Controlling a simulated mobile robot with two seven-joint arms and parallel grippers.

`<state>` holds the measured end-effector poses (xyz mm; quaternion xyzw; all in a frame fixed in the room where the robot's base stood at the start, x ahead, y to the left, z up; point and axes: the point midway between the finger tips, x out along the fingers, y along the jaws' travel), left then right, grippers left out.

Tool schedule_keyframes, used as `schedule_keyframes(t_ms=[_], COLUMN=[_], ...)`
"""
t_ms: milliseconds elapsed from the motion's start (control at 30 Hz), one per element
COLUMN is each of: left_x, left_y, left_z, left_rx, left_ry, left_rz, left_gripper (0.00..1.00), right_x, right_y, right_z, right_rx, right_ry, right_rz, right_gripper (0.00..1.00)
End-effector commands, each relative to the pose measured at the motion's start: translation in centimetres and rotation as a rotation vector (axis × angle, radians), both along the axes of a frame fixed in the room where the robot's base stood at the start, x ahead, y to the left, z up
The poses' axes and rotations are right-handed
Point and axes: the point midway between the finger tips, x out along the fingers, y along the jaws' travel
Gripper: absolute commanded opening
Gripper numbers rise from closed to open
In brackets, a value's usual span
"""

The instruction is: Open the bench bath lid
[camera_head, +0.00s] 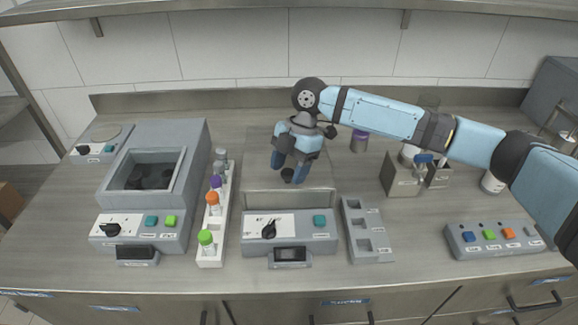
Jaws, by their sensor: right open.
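The device in the middle of the bench, which looks like the bench bath (253,245), has a black dial, a teal button and a small dark display on its front. Its flat grey lid (260,160) appears to lie closed on top; the arm hides part of it. A small dark knob (287,174) shows on the lid near its middle. My right gripper (291,172) points down over the lid, its blue fingers open on either side of the knob. I cannot tell whether they touch it. My left gripper is not in view.
A white rack (211,254) with colour-capped tubes stands left of the bath, beside a larger device (140,223) with an open chamber. A grey slotted holder (366,230) stands close on the right. Further right are a box (400,182) and a button panel (495,240).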

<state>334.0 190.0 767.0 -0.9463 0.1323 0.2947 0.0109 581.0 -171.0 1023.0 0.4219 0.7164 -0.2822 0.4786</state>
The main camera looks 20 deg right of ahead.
Motion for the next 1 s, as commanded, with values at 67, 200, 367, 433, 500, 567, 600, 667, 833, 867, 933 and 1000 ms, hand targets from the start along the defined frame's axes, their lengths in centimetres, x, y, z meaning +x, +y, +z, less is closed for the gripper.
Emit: schedule_keyframes(t_ms=[67, 200, 367, 433, 500, 567, 600, 667, 833, 867, 933, 1000], left_x=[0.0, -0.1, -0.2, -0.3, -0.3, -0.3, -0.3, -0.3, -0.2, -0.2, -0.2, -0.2], left_y=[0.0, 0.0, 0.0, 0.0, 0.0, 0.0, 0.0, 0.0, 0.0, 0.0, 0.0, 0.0], left_z=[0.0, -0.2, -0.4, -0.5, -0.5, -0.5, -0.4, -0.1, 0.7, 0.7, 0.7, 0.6], left_rx=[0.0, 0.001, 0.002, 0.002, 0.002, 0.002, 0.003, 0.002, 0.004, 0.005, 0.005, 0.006], left_ry=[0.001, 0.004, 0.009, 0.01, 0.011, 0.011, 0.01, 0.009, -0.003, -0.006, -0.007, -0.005], left_rz=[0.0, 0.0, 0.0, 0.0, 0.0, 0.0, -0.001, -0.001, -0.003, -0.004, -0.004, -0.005], left_gripper=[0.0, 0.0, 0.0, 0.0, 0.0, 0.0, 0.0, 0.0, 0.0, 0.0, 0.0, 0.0], right_x=[0.0, 0.0, 0.0, 0.0, 0.0, 0.1, 0.4, 1.2, 5.1, 5.8, 7.3, 8.4], right_y=[0.0, 0.0, 0.0, 0.0, 0.0, 0.0, -0.1, -0.3, -1.3, -1.5, -1.9, -2.3], right_z=[0.0, 0.0, 0.0, 0.0, 0.0, 0.0, 0.1, 0.2, 0.3, 0.3, 0.2, 0.1], right_rx=[0.0, 0.0, 0.0, 0.0, 0.0, 0.0, 0.0, -0.001, 0.0, 0.001, 0.0, 0.001], right_ry=[0.0, 0.0, 0.0, 0.0, 0.0, 0.0, 0.0, -0.001, -0.002, -0.002, -0.001, -0.002], right_rz=[0.0, 0.0, 0.0, 0.0, 0.0, -0.001, -0.002, -0.004, -0.006, -0.007, -0.006, -0.006], right_gripper=[0.58, 0.56, 0.19, 0.03, 0.0, 0.0, 0.0, 0.0, 0.0, 0.0, 0.0, 0.0])
